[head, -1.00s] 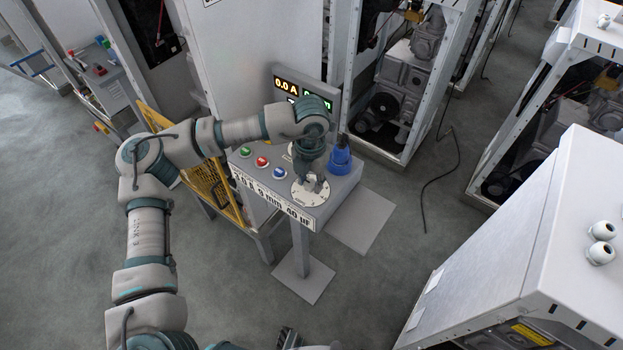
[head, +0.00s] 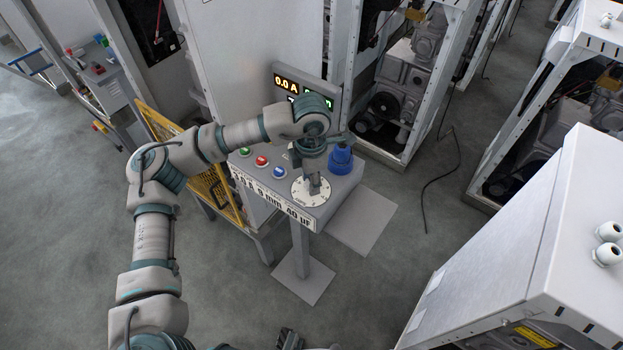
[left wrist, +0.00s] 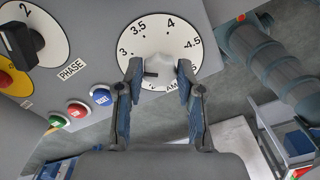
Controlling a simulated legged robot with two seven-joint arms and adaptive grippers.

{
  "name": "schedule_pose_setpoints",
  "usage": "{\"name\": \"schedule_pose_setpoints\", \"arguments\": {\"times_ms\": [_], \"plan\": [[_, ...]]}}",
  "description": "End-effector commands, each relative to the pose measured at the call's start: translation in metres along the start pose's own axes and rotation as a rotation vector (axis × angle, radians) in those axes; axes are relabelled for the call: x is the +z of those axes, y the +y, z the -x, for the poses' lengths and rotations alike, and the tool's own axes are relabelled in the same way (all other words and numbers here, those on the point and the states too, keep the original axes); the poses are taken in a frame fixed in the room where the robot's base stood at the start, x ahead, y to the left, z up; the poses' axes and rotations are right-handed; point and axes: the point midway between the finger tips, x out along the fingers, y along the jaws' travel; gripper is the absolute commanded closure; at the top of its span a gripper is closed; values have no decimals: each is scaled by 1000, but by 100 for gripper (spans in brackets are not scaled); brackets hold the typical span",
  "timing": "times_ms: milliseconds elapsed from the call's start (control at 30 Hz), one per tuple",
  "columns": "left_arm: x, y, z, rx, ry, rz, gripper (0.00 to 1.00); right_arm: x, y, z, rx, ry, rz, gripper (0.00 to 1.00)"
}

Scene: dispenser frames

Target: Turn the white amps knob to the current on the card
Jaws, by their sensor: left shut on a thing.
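The white amps knob (left wrist: 160,67) sits at the middle of a white round dial (left wrist: 139,45) marked 3, 3.5, 4 and 4.5 in the left wrist view. A dark mark shows on the knob's lower left. My left gripper (left wrist: 157,74) has its fingers on both sides of the knob and is shut on it. In the head view my left gripper (head: 313,186) reaches down onto the dial (head: 299,194). The card (head: 272,200) on the console front reads 9 mm and 40 µF; its amps figure is unclear. My right gripper (head: 290,339) shows partly at the bottom edge.
An amber display (head: 286,83) reads 0.0 A; the green one beside it is partly hidden by my arm. Green, red and blue buttons (head: 262,161) lie left of the dial. A black PHASE knob (left wrist: 18,43) is nearby.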

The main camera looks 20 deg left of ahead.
Motion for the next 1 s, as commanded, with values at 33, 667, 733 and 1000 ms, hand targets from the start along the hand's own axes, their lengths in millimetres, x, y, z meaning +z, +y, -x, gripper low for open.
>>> {"name": "schedule_pose_setpoints", "arguments": {"times_ms": [33, 667, 733, 1000], "plan": [[0, 1, -2, 1, 1, -36, 97, 1, 0, 2, 0, -1, 0, 60], [0, 1, 0, 2, 2, -381, 97, -14, 3, 24, 4, 17, -3, 60], [0, 1, 0, 2, 2, -393, 97, -15, 3, 26, 4, 20, -3, 60], [0, 1, 0, 3, 1, -404, 97, -15, 3, 27, 4, 20, -3, 60]]}}
